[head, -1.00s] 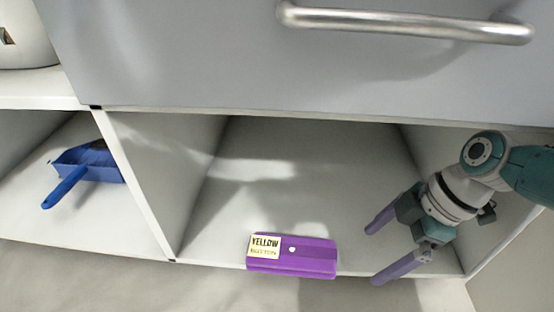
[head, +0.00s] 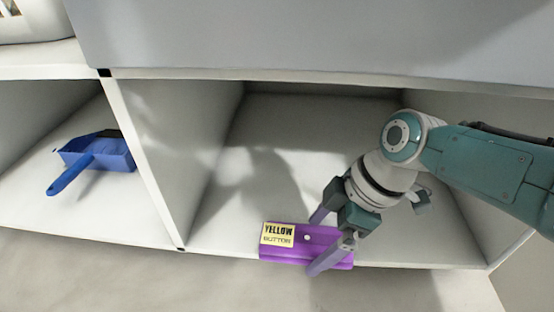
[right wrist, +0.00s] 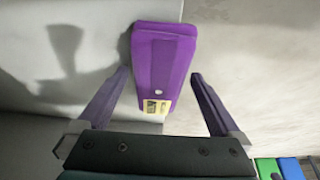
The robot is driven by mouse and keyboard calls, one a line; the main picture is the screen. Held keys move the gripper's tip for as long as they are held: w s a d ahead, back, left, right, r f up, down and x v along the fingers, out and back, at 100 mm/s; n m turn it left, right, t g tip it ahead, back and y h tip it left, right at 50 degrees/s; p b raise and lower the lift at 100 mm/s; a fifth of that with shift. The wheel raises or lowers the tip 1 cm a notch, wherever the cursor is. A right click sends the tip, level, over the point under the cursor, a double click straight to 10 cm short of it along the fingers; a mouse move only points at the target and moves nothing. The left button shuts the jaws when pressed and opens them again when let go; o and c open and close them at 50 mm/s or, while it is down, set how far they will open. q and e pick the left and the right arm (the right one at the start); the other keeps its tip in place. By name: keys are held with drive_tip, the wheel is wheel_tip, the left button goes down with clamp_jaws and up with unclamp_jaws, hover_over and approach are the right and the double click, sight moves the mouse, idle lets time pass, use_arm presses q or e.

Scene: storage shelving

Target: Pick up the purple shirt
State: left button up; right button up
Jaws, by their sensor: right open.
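A purple box-like object (head: 322,238) with a yellow label lies at the front edge of the middle shelf compartment. I see no cloth shirt; this is the only purple object on the shelf. My right gripper (head: 316,243) is open at the object's right part, its fingers overlapping it in the head view. In the right wrist view the purple object (right wrist: 162,65) lies ahead, between the lines of the two spread fingers (right wrist: 157,92), with gaps on both sides. Contact is not visible. My left gripper is not in view.
A blue dustpan (head: 98,155) lies in the left compartment, beyond an upright divider (head: 140,150). A grey panel (head: 320,40) hangs above the compartment. The compartment floor (head: 235,200) behind the purple object is clear. Green and blue items (right wrist: 290,168) show at the wrist view's lower right corner.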

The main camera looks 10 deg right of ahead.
drive_tip(key=shift+d, duration=0.2)
drive_tip(key=shift+c, duration=0.8)
drive_tip(key=shift+a, duration=0.15)
drive_tip(key=c, duration=1.2)
drive_tip(key=shift+c, duration=0.2)
drive_tip(key=shift+r, duration=0.2)
